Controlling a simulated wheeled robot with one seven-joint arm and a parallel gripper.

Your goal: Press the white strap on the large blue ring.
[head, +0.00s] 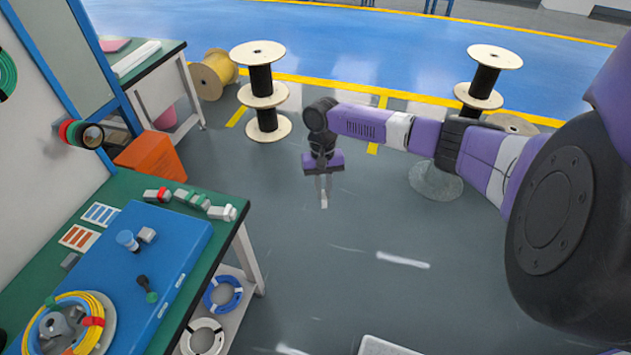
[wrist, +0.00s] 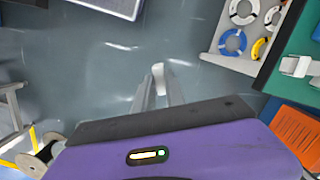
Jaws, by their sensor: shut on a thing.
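My gripper (head: 323,190) hangs over the open grey floor, pointing down, well right of the workbench. In the wrist view its fingers (wrist: 159,92) are closed on a small white piece (wrist: 158,74) at their tips, which looks like the white strap; its shape is mostly hidden. A blue ring of cable (head: 223,294) lies on the bench's lower shelf, apart from my gripper; it also shows in the wrist view (wrist: 232,42). A yellow and blue cable coil (head: 98,303) with red clips lies on the blue board on the bench top.
The green-topped workbench (head: 122,188) fills the left, with connectors along its far edge. A white ring (head: 203,337) lies on the lower shelf near the blue one. An orange bin (head: 151,157) and cable spools (head: 264,90) stand behind. The floor around my gripper is clear.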

